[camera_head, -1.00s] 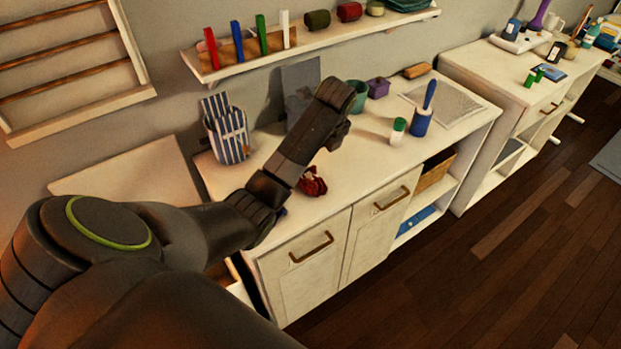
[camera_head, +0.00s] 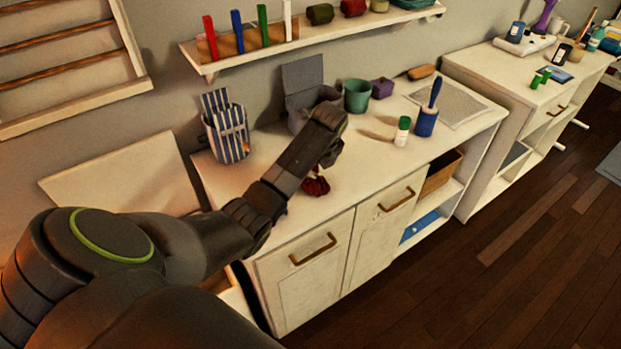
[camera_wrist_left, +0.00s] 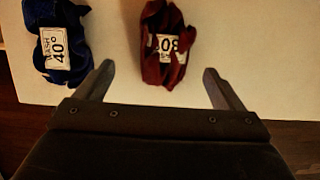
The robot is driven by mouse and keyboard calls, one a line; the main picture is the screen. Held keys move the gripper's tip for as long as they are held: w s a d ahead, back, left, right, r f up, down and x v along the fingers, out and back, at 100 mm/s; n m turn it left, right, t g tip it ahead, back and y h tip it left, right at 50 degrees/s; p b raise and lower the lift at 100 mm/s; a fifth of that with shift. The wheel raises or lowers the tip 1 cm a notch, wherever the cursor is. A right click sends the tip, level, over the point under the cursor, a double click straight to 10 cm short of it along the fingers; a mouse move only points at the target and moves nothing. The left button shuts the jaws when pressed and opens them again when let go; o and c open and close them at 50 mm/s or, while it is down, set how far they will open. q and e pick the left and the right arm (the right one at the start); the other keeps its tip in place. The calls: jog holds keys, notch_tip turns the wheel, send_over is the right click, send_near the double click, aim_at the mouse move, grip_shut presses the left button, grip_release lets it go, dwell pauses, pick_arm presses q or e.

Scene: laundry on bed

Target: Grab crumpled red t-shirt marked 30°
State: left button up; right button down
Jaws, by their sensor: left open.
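The crumpled red t-shirt (camera_head: 316,186) lies on the white cabinet top, just below my left gripper in the head view. In the left wrist view the red t-shirt (camera_wrist_left: 163,62) has a white label that appears upside down and seems to read 30°. My left gripper (camera_wrist_left: 158,72) is open and empty. Its two fingers stand to either side of the shirt's near end, with most of the shirt beyond the fingertips. A gap shows between each finger and the cloth. In the head view the left gripper (camera_head: 331,138) is partly hidden by its own wrist.
A blue crumpled cloth (camera_wrist_left: 62,42) labelled WASH 40° lies left of the red shirt in the wrist view. A striped holder (camera_head: 229,140), a grey open box (camera_head: 303,85), a green cup (camera_head: 357,96) and a blue lint roller (camera_head: 425,122) stand on the top. A shelf (camera_head: 330,30) hangs above.

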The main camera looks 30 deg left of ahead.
aim_at(314, 173)
pick_arm(q)
jog(key=shift+w+p+x, duration=0.15)
jog(key=shift+w+x, duration=0.05)
jog(key=shift+x, duration=1.35)
jog(key=shift+w+p+x, duration=0.15)
jog(key=shift+w+x, duration=0.1)
jog(key=shift+x, duration=1.3)
jog(key=shift+r, duration=0.1)
jog(key=shift+c, duration=0.2)
